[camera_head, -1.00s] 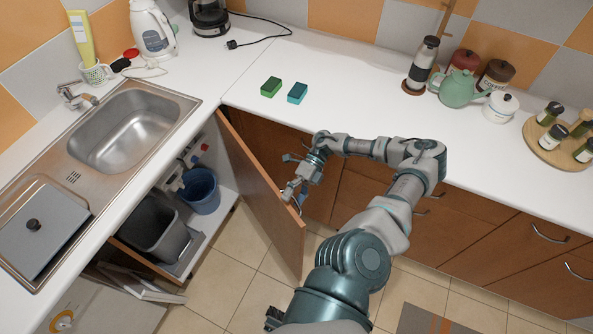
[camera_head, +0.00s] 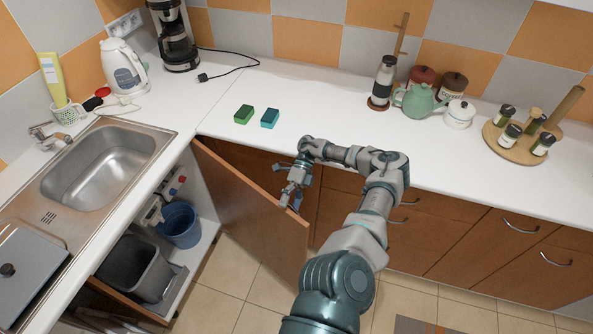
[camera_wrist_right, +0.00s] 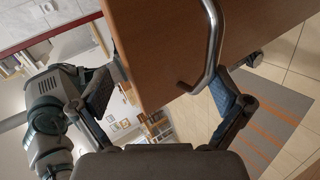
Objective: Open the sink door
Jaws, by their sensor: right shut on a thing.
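The sink door (camera_head: 245,205) is a brown wooden panel standing well open, swung out from the cabinet under the sink towards the drawer fronts on the right. My right gripper (camera_head: 293,195) is at its free edge, on the side facing the drawers. In the right wrist view the door (camera_wrist_right: 155,45) and its curved metal handle (camera_wrist_right: 212,50) lie between the two fingers of my right gripper (camera_wrist_right: 165,115). The exact contact of the fingers is hard to see. My left gripper is not in view.
The open cabinet holds a grey bin (camera_head: 135,268) and a blue bucket (camera_head: 180,225). The metal sink (camera_head: 95,170) is above. A green sponge (camera_head: 243,114) and a teal sponge (camera_head: 270,118) lie on the white counter (camera_head: 330,110). Wooden drawers (camera_head: 455,230) stand close right of the door.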

